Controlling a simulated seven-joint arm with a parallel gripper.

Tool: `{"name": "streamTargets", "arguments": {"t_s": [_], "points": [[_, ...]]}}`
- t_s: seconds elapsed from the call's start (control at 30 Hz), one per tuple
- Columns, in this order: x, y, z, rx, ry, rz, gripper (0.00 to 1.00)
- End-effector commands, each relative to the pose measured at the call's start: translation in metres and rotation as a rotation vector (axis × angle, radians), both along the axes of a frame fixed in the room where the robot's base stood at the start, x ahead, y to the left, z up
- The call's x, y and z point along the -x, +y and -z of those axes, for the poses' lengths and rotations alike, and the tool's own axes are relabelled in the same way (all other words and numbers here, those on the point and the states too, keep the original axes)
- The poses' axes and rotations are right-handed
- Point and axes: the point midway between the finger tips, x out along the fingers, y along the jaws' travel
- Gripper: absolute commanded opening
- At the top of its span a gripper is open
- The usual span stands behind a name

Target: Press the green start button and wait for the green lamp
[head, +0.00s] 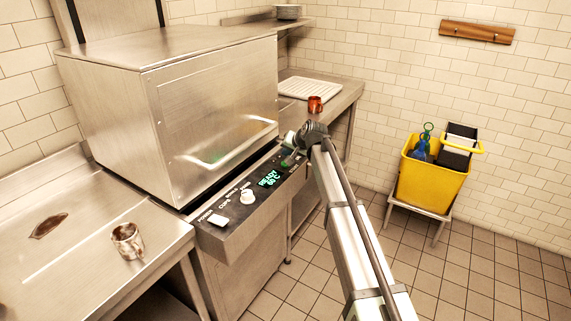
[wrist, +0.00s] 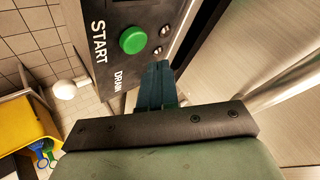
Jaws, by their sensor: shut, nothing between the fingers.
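The green start button (wrist: 133,40) sits on the dark control panel in the wrist view, beside the word START. My gripper (wrist: 156,68) is shut and empty, its dark teal fingers together just below and right of the button, apart from it in the picture. In the head view my gripper (head: 289,160) is over the right end of the control panel (head: 228,228) and hides the button there. The panel display (head: 268,179) glows green and reads READY and 60 C. I cannot make out a lit green lamp.
The steel dishwasher (head: 210,110) stands closed behind the panel. A metal mug (head: 127,240) stands on the left counter and a copper mug (head: 315,104) on the right counter, near a white rack (head: 309,88). A yellow bucket (head: 430,178) stands at right. Floor is open in front.

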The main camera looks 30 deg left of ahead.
Motion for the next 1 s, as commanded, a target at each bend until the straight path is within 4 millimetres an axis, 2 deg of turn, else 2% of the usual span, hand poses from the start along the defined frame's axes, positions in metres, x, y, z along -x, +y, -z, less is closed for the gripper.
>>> {"name": "streamTargets", "arguments": {"t_s": [0.23,1.0], "points": [[-0.0001,0.0,0.0137,0.0,-0.001,0.001,0.0],[-0.0001,0.0,0.0143,0.0,-0.001,0.001,0.0]]}}
